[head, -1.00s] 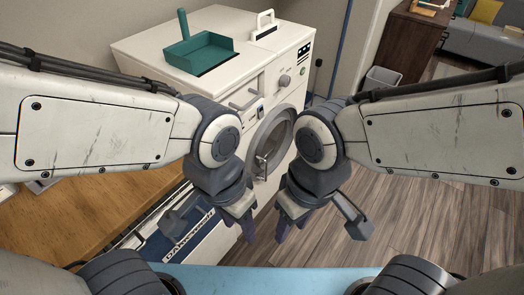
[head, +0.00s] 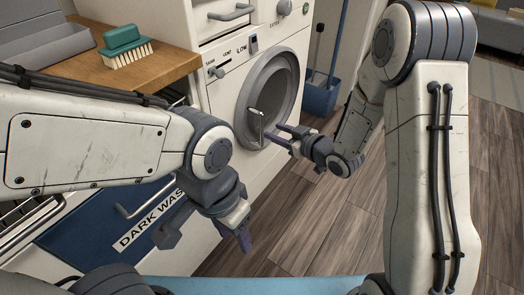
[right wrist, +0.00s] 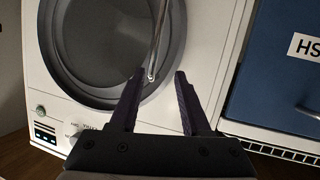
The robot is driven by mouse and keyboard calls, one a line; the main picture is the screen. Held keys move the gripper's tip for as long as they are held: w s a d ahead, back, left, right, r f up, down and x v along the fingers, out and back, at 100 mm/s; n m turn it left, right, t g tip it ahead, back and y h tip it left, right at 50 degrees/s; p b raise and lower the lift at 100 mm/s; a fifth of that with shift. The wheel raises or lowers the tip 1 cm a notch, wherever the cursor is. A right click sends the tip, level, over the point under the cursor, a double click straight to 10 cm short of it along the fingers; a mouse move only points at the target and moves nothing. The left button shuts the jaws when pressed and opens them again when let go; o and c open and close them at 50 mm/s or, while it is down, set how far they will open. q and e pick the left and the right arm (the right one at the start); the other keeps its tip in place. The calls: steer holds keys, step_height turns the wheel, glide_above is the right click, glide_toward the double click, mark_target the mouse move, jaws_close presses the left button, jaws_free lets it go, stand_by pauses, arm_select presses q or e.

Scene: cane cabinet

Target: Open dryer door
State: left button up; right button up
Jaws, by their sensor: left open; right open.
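The dryer (head: 290,175) is a white front-loading machine with a round grey door (head: 285,78), which looks shut. A thin metal handle (head: 256,122) stands upright on the door's lower left part. My right gripper (head: 277,133) is open just right of the handle. In the right wrist view, the metal handle (right wrist: 158,45) appears in the gap between the open fingertips of my right gripper (right wrist: 159,74), nearer the left finger; I cannot tell if they touch. The door also shows there (right wrist: 66,65). My left gripper (head: 243,236) hangs open and empty, below and left of the door.
A blue laundry bin labelled DARK WASH (head: 75,235) stands left of the dryer. A wooden counter (head: 170,75) holds a green brush (head: 123,45). A blue bucket (head: 320,97) stands right of the dryer. The wood floor (head: 330,215) in front is clear.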

step_height(320, 180, down, 5)
steer(key=d+t+y+b, duration=0.1)
steer(key=d+y+b, duration=0.1)
steer(key=b, duration=0.1)
arm_select(q)
step_height(320, 180, down, 9)
steer(key=b, duration=0.3)
arm_select(e)
steer(key=t+y, duration=0.1)
glide_above(262, 145)
steer(key=shift+w+f+m, duration=0.15)
steer(key=shift+w+m, duration=0.15)
steer(key=shift+w, duration=0.05)
jaws_close()
stand_by(0.5)
